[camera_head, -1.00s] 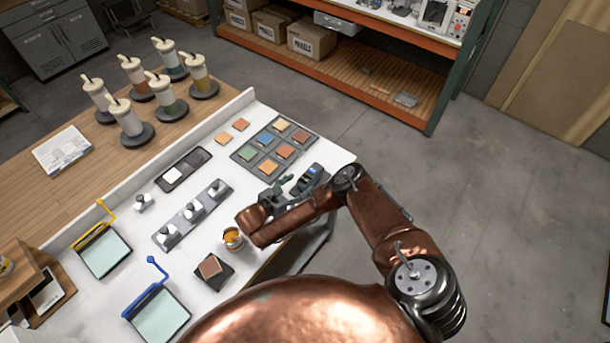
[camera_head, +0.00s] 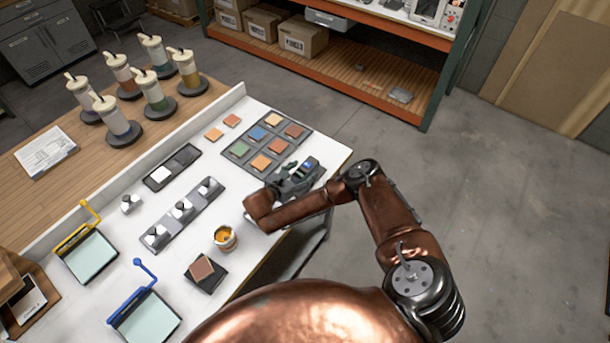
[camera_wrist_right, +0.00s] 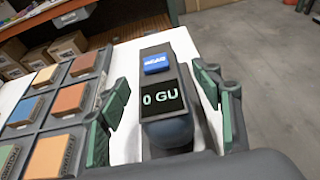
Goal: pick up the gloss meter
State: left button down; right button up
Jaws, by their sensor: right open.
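The gloss meter (camera_wrist_right: 168,110) is a dark grey device with a blue button and a screen reading "0 GU". It stands on the white table near its right end; in the head view the gloss meter (camera_head: 309,166) is partly hidden by my right gripper (camera_head: 290,178). In the wrist view my right gripper (camera_wrist_right: 165,115) is open, with one green-padded finger on each side of the meter. A gap shows between the left finger and the meter; the right finger is close to its side. My left gripper is not in view.
A grey tray of colored sample tiles (camera_head: 243,165) lies just left of the meter. A cup of orange paint (camera_head: 225,238) and a dark pad with a brown tile (camera_head: 202,269) stand nearer the front. The table's right edge is close to the meter.

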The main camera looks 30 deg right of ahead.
jog(key=shift+c, duration=0.2)
grip_shut()
dwell(0.6)
